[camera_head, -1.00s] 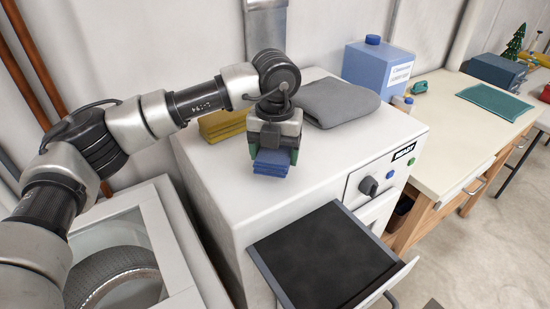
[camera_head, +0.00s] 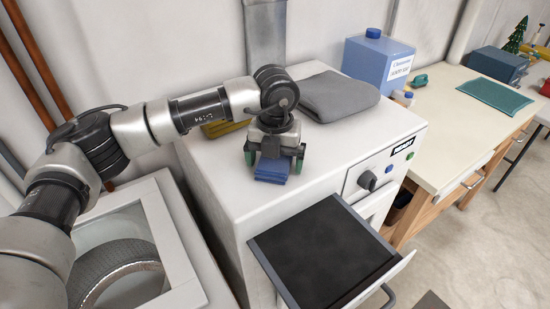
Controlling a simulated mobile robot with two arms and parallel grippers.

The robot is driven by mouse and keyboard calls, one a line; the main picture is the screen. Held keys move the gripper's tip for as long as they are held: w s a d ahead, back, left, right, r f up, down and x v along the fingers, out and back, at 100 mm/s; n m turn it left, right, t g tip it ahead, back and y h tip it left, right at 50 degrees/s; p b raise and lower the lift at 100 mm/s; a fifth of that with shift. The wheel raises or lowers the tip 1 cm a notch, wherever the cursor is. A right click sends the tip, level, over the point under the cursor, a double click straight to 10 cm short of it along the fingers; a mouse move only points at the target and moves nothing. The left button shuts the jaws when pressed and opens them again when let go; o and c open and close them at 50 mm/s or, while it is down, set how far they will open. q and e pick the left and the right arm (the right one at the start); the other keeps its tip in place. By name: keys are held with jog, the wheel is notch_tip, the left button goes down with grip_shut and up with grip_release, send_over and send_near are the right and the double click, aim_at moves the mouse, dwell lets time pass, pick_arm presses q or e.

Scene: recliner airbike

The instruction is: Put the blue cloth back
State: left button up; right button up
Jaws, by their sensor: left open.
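The blue cloth (camera_head: 272,171) lies folded on top of the white machine (camera_head: 325,157), near its front left edge. My left gripper (camera_head: 273,166) is open and points down over the cloth, with one finger on each side of it. The back part of the cloth is hidden under the gripper. A folded yellow cloth (camera_head: 226,128) lies behind, partly hidden by my left arm. A folded grey cloth (camera_head: 338,95) lies at the back of the machine top. My right gripper is not in view.
A dark-bottomed drawer (camera_head: 325,252) stands pulled out from the machine's front. A blue canister (camera_head: 378,60) stands behind, at the bench. The wooden bench (camera_head: 450,120) on the right holds a teal cloth (camera_head: 495,96). An open-topped white unit with a tyre (camera_head: 116,270) is at lower left.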

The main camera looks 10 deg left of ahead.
pick_arm(q)
jog(key=shift+r, duration=0.15)
notch_tip(320, 180, up, 12)
jog(key=b, duration=0.2)
jog(key=shift+b, duration=0.4)
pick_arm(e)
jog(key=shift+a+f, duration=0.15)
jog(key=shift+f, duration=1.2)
